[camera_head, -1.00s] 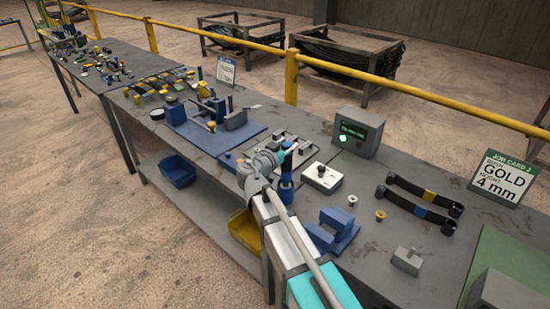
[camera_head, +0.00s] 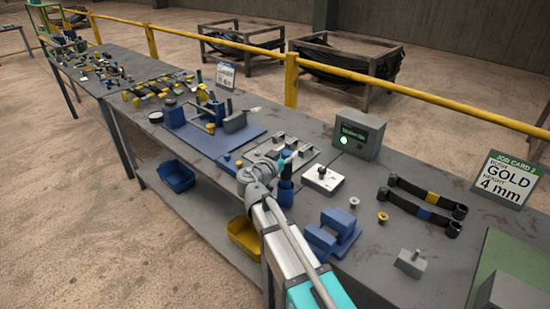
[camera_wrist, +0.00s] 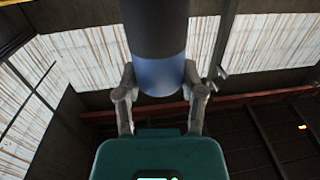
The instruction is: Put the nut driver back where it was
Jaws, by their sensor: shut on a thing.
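The nut driver (camera_wrist: 156,30) is a dark cylinder with a blue band at its end. In the wrist view it stands between the two fingers of my gripper (camera_wrist: 160,88), which is shut on it at the blue band. In the head view my gripper (camera_head: 281,166) is at a blue upright holder (camera_head: 286,194) on the bench. The nut driver (camera_head: 287,172) looks upright at the holder's mouth, with its lower part hidden. I cannot tell how deep it sits.
A white box with a dark knob (camera_head: 323,179) stands close right of the holder. A metal rack (camera_head: 300,148) lies behind it. A blue fixture (camera_head: 333,232) is in front to the right. A grey display box (camera_head: 359,135) with a green lamp stands at the back.

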